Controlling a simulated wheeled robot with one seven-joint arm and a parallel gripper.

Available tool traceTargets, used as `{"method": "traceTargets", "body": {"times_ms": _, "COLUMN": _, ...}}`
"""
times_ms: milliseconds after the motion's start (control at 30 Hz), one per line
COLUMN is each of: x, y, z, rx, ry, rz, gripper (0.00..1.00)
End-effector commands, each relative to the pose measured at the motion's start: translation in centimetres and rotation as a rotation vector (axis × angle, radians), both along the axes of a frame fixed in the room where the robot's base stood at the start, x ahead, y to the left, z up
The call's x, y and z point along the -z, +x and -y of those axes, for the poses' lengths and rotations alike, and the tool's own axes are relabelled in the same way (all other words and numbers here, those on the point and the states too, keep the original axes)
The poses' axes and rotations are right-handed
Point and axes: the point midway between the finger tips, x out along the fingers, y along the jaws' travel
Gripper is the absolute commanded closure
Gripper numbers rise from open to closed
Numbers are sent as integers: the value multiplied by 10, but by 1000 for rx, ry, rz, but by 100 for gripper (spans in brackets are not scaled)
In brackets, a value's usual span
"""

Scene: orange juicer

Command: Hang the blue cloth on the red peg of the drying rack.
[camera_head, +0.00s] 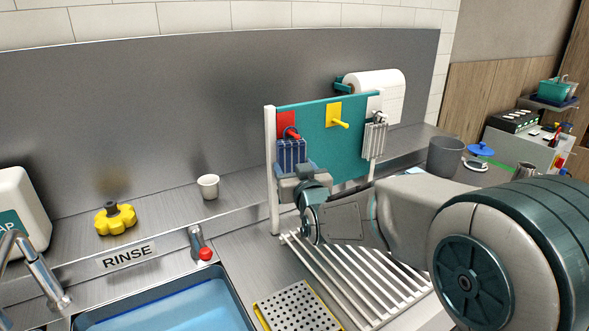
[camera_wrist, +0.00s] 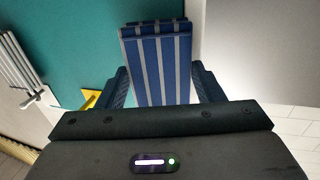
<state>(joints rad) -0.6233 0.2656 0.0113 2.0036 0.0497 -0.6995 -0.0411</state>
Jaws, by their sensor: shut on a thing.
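The blue cloth (camera_head: 291,156) has pale stripes and is at the left part of the teal drying rack (camera_head: 318,148), just below the red peg (camera_head: 293,133). The peg sticks out from a red square backing (camera_head: 286,121). My gripper (camera_head: 293,177) is shut on the cloth's lower part. In the wrist view the cloth (camera_wrist: 158,62) stands up between the two fingers of my gripper (camera_wrist: 161,88), in front of the teal board (camera_wrist: 90,35). The cloth's top is close to the peg in the head view; I cannot tell whether it is hooked over it. The peg is hidden in the wrist view.
A yellow peg (camera_head: 340,123) is right of the red one, and a grey striped cloth (camera_head: 374,140) hangs at the board's right end. A slatted drainer (camera_head: 350,275) lies below. The blue-rimmed sink (camera_head: 165,308) holds water.

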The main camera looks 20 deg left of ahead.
Motion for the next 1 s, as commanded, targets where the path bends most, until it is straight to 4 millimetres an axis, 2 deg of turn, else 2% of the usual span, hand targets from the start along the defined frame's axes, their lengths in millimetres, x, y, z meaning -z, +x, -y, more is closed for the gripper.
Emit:
{"method": "traceTargets", "body": {"times_ms": 67, "x": -1, "y": 0, "z": 0, "rx": -1, "ry": 1, "rz": 1, "gripper": 57}}
{"method": "traceTargets", "body": {"times_ms": 100, "x": -1, "y": 0, "z": 0, "rx": -1, "ry": 1, "rz": 1, "gripper": 28}}
{"method": "traceTargets", "body": {"times_ms": 167, "x": -1, "y": 0, "z": 0, "rx": -1, "ry": 1, "rz": 1, "gripper": 14}}
{"method": "traceTargets", "body": {"times_ms": 567, "x": 0, "y": -5, "z": 3, "rx": 0, "ry": 1, "rz": 1, "gripper": 14}}
{"method": "traceTargets", "body": {"times_ms": 667, "x": 0, "y": -15, "z": 10, "rx": -1, "ry": 1, "rz": 2, "gripper": 14}}
{"method": "traceTargets", "body": {"times_ms": 1000, "x": 1, "y": -65, "z": 45, "rx": 0, "ry": 2, "rz": 2, "gripper": 14}}
